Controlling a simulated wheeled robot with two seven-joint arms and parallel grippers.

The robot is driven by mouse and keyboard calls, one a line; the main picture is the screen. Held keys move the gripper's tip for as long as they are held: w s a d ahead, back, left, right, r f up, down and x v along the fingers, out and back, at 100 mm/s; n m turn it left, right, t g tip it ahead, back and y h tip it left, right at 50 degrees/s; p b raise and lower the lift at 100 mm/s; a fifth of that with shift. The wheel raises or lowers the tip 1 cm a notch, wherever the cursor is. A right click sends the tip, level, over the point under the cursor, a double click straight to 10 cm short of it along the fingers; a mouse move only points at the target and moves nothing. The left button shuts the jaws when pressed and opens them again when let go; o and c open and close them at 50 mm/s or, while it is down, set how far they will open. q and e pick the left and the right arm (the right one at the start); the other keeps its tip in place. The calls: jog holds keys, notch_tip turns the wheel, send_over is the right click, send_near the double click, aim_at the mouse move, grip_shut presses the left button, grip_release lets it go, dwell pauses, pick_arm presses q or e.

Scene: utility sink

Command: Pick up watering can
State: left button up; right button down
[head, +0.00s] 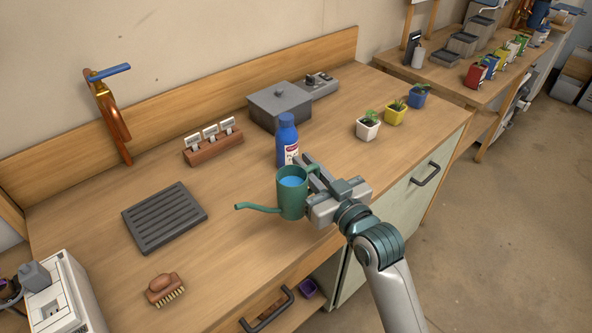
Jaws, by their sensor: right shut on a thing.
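The green watering can (291,199) is upright near the front edge of the wooden counter in the head view. Blue shows inside its open top, and its spout points left. My right gripper (314,181) comes in from the lower right and is shut on the can's handle side. The fingers partly hide the handle. I cannot tell whether the can's base touches the counter. My left gripper is not in view.
A blue bottle (287,141) stands just behind the can. A dark slatted tray (164,216) and a brush (164,289) lie to the left. A grey box (280,106) is at the back, and potted plants (368,126) stand at the right.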

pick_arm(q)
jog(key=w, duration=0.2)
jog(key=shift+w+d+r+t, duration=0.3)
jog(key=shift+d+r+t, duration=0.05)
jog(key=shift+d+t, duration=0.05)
pick_arm(e)
jog(key=d+r, duration=0.2)
jog(key=d, duration=0.1)
jog(key=shift+s+d, duration=0.15)
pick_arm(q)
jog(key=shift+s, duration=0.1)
pick_arm(e)
jog(key=shift+r, duration=0.1)
